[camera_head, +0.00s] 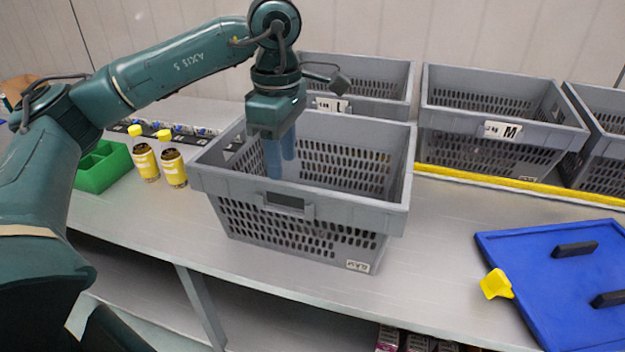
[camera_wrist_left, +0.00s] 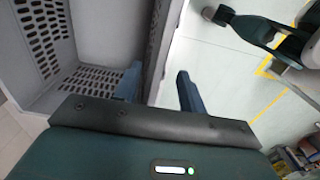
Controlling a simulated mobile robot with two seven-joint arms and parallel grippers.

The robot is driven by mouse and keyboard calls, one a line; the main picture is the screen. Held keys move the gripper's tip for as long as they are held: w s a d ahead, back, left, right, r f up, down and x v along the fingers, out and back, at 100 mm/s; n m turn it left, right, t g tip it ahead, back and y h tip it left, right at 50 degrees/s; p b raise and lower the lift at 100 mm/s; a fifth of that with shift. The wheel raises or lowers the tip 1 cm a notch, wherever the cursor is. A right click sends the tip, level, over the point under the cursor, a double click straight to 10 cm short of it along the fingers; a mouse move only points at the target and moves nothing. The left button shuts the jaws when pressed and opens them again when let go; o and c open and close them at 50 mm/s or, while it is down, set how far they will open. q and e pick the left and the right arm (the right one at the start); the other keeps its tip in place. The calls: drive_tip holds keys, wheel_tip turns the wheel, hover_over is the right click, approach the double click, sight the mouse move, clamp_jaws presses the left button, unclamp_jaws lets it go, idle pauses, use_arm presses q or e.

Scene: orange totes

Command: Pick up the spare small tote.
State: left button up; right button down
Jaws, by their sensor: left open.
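A grey slatted tote (camera_head: 235,183) stands upright on the near part of the bench, open at the top and seemingly empty. A small white label is low on its front, too small to read surely. It also shows in the left wrist view (camera_wrist_left: 92,20). In the left wrist view my left gripper (camera_wrist_left: 158,88) has one finger on the inner side of the wall and one on the outer side. The tips look just above the rim. My right gripper is not seen.
Behind stand a tote marked L (camera_head: 385,70), a tote marked M (camera_head: 455,112) and another tote (camera_head: 603,130), behind a yellow strip (camera_head: 520,183). Two yellow-capped bottles (camera_head: 173,168) and a green tray (camera_head: 100,172) are left. A blue board (camera_head: 570,275) lies right.

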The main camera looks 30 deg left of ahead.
sight(286, 182)
use_arm(q)
drive_tip(key=f+p, duration=0.1)
drive_tip(key=f, duration=0.4)
drive_tip(key=shift+d, duration=0.2)
drive_tip(key=shift+f, duration=0.25)
drive_tip(key=shift+f, duration=0.25)
drive_tip(key=shift+c, duration=0.4)
clamp_jaws()
idle(1.2)
drive_tip(key=shift+r, duration=0.15)
